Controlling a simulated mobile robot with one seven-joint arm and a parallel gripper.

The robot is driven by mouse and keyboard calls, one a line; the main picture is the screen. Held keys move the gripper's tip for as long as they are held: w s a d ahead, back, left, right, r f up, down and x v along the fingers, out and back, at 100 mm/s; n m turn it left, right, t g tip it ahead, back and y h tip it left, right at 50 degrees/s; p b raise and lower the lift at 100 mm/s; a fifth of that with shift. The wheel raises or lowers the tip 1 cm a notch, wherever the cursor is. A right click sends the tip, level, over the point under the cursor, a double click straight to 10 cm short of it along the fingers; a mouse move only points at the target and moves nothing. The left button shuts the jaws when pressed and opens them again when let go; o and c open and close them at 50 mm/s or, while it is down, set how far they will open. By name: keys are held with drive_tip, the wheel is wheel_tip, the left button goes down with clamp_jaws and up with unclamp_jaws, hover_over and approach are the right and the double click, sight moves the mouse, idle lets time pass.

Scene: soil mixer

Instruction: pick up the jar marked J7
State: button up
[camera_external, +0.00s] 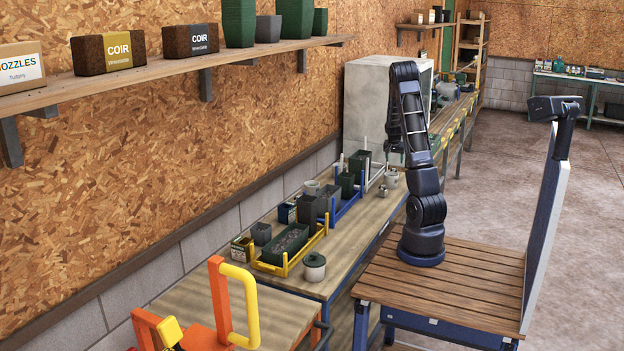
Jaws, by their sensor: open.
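A pale jar with a dark green lid (314,267) stands at the near end of the wooden bench, right of the yellow-railed tray. A smaller pale jar (391,178) stands farther along the bench, near its front edge. A pale round container (312,187) is partly hidden behind dark pots. No J7 mark can be read on any of them. My gripper (394,154) is small in the view, open and pointing down. It appears to be above the bench near the smaller pale jar; its exact height over the bench cannot be told.
A yellow-railed tray (285,268) and a blue-railed tray (345,208) hold dark pots on the bench (345,259). Small boxes stand at the left. A large pale cabinet (372,105) rises behind. An orange frame with a yellow handle (240,305) is in front.

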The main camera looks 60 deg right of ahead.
sight(394, 169)
drive_tip(key=x, duration=0.5)
drive_tip(key=shift+w+d+x, duration=0.15)
drive_tip(key=shift+x, duration=1.25)
drive_tip(key=shift+w+d+x, duration=0.1)
drive_tip(key=shift+x, duration=1.3)
drive_tip(key=shift+r, duration=0.15)
drive_tip(key=c, duration=1.1)
